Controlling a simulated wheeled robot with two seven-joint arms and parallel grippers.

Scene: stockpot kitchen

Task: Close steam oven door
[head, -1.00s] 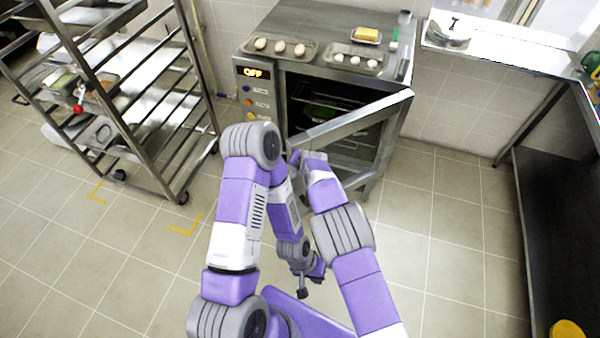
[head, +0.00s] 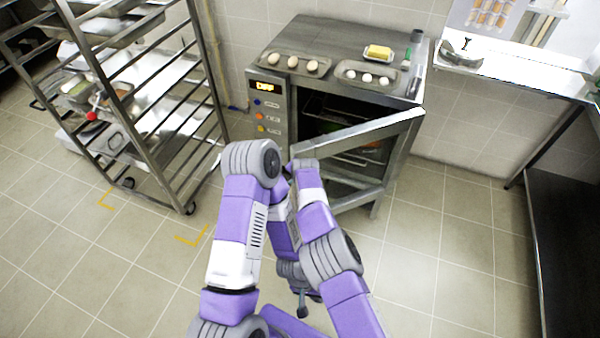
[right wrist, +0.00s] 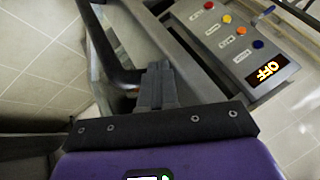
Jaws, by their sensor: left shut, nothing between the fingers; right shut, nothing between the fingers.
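The steam oven (head: 340,40) stands against the back wall, with a control panel (head: 264,112) reading OFF at its left front. Its door (head: 365,135) is partly open, hinged at the right, with its free edge toward me. My right arm reaches that free edge. In the right wrist view my right gripper (right wrist: 157,84) is shut and empty, close beside the door's metal frame and a dark bar (right wrist: 100,50); I cannot tell if it touches. The panel (right wrist: 245,40) shows there too. My left gripper (head: 303,308) hangs low in front of me, shut and empty, away from the door.
Trays of eggs (head: 295,64) and a butter dish (head: 379,53) sit on the oven top. A wheeled rack (head: 150,110) stands at left. A shelf (head: 510,70) and dark counter (head: 570,230) are at right. Tiled floor (head: 430,240) right of my arms is clear.

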